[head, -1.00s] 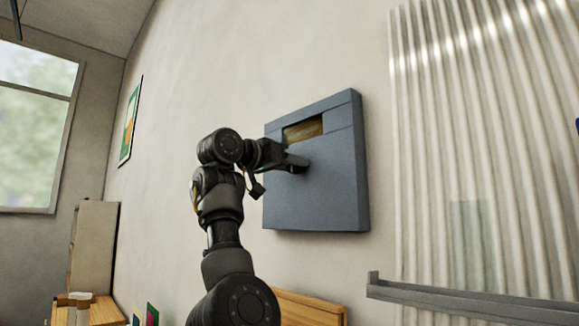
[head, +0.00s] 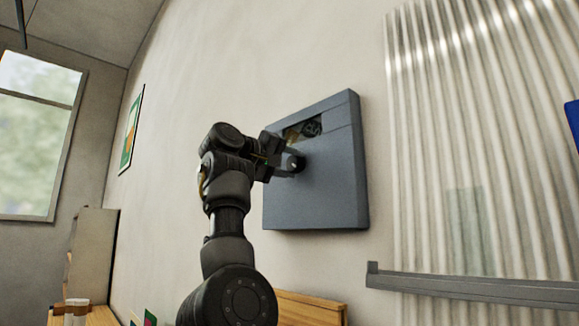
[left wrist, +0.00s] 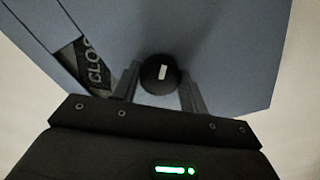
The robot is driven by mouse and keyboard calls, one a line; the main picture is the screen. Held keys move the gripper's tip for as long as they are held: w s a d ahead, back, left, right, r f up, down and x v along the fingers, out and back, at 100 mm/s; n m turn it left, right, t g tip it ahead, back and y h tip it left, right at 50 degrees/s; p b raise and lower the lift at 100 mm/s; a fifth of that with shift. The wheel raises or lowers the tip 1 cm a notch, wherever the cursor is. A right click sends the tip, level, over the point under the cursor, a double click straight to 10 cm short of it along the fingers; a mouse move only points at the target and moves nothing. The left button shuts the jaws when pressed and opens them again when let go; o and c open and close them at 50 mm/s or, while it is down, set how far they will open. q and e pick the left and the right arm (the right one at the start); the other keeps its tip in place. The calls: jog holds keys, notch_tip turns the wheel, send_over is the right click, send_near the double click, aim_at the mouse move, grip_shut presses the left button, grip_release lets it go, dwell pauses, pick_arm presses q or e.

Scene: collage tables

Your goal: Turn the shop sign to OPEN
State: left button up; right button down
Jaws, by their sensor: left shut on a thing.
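The shop sign is a blue-grey box (head: 325,190) on the wall; it also fills much of the left wrist view (left wrist: 225,50). Its small window (head: 303,130) shows a dark panel with pale marks. In the left wrist view, part of the window text (left wrist: 97,72) reads "CLOS", with the rest cut off. A round black knob (left wrist: 160,72) with a white mark sits on the box face. My left gripper (head: 291,165) is at the box front, shut on the knob, one finger on each side. My right gripper is not in view.
A corrugated translucent panel (head: 475,150) with a grey rail (head: 470,287) stands to the right. A wooden edge (head: 310,307) lies below the box. The wall (head: 190,90) left of the box is bare up to a framed picture (head: 131,130).

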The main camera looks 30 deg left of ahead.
pick_arm(q)
jog(key=n, duration=0.6)
jog(key=shift+r, duration=0.15)
jog(key=n, duration=0.4)
jog(key=shift+p, duration=0.4)
jog(key=n, duration=0.3)
jog(key=shift+n+p, duration=0.3)
jog(key=shift+n, duration=0.1)
jog(key=n+p, duration=0.1)
jog(key=n, duration=0.4)
jog(key=n+p, duration=0.1)
jog(key=n, duration=0.3)
jog(key=shift+p, duration=0.35)
jog(key=shift+w+f+n+p, duration=0.1)
jog(key=shift+f+n+p, duration=0.15)
jog(key=shift+n, duration=0.85)
jog(key=o, duration=1)
